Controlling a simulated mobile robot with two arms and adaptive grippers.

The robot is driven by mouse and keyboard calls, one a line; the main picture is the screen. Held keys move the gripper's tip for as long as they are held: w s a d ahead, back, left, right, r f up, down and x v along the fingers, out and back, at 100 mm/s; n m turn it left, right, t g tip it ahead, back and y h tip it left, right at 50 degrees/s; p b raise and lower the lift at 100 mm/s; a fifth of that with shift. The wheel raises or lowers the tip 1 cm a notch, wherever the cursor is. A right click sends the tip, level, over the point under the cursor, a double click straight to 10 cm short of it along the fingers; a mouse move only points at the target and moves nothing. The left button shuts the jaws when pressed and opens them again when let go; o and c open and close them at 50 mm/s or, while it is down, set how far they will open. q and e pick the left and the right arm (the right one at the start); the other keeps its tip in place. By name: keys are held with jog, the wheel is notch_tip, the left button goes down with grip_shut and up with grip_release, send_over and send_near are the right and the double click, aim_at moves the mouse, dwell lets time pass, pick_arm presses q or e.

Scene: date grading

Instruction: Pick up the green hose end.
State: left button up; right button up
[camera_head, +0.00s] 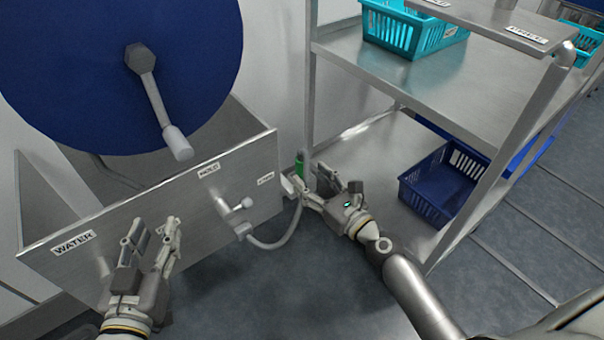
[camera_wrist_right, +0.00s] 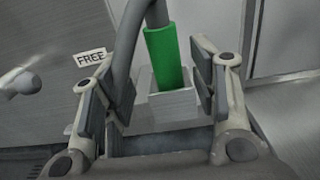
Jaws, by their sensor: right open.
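The green hose end (camera_head: 299,165) stands upright at the right end of the metal panel, just beyond my right gripper (camera_head: 318,180). In the right wrist view the green hose end (camera_wrist_right: 166,58) sits in a small square grey holder (camera_wrist_right: 173,103), with a grey hose leaving its top. My right gripper (camera_wrist_right: 163,85) is open, its fingers on either side of the green end with gaps showing. My left gripper (camera_head: 148,240) is open and empty in front of the panel, far from the hose end.
The metal panel (camera_head: 130,215) carries labels, including WATER, and a valve lever (camera_head: 235,208). A grey hose (camera_head: 275,245) loops below it. A large blue disc (camera_head: 70,70) with a crank stands behind. A metal shelf rack (camera_head: 450,85) with a blue crate (camera_head: 440,185) is at right.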

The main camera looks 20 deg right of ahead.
aim_at(306, 171)
jog(key=x, duration=0.4)
jog(key=shift+d+r, duration=0.1)
jog(key=shift+d, duration=0.2)
jog(key=shift+w+a, duration=0.25)
jog(key=shift+w, duration=0.4)
jog(key=shift+c, duration=0.2)
grip_shut()
